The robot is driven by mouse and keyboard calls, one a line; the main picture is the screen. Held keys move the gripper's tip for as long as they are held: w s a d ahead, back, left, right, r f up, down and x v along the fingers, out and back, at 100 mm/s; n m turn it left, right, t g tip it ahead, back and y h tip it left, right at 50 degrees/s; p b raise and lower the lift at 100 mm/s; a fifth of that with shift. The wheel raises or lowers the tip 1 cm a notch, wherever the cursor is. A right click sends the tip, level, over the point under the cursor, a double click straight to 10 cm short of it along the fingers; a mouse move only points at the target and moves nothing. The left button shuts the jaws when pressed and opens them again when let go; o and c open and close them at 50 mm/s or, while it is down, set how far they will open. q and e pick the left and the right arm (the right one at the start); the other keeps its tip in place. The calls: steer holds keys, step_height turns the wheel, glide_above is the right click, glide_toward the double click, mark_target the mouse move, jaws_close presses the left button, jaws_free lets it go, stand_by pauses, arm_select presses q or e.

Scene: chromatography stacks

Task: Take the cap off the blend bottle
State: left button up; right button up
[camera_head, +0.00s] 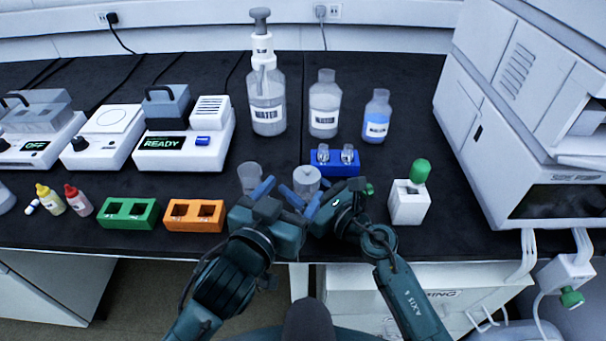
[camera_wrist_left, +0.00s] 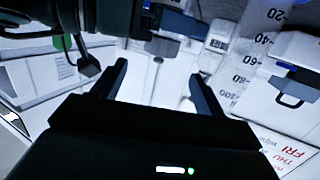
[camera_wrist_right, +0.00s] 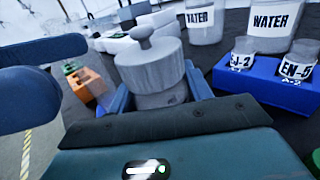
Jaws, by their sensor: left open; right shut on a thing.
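A small grey bottle (camera_wrist_right: 155,62) with a wide round cap topped by a knob (camera_wrist_right: 143,38) stands upright between the fingers of my right gripper (camera_wrist_right: 158,92), which is shut on it. I take it for the blend bottle; its label is mostly hidden. It also shows in the head view (camera_head: 307,177), just behind my right gripper (camera_head: 320,198). The cap is on the bottle. My left gripper (camera_head: 276,192) is open and empty, just left of the bottle. In the left wrist view its fingers (camera_wrist_left: 158,85) are spread with nothing between them.
A graduated clear beaker (camera_head: 249,178) stands close behind my left gripper. A blue rack (camera_head: 335,167) with two small vials is behind the bottle. Orange (camera_head: 194,216) and green (camera_head: 128,214) racks lie left. A white holder (camera_head: 408,207) with a green-topped item stands right. Labelled bottles (camera_head: 324,100) stand behind.

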mark_target(305, 173)
arm_select(q)
steer(key=x, duration=0.9)
steer(key=shift+w+d, duration=0.15)
steer(key=shift+w, duration=0.05)
steer(key=c, duration=1.2)
steer(key=shift+o, duration=0.2)
steer(key=shift+r, duration=0.15)
steer(key=shift+r, duration=1.05)
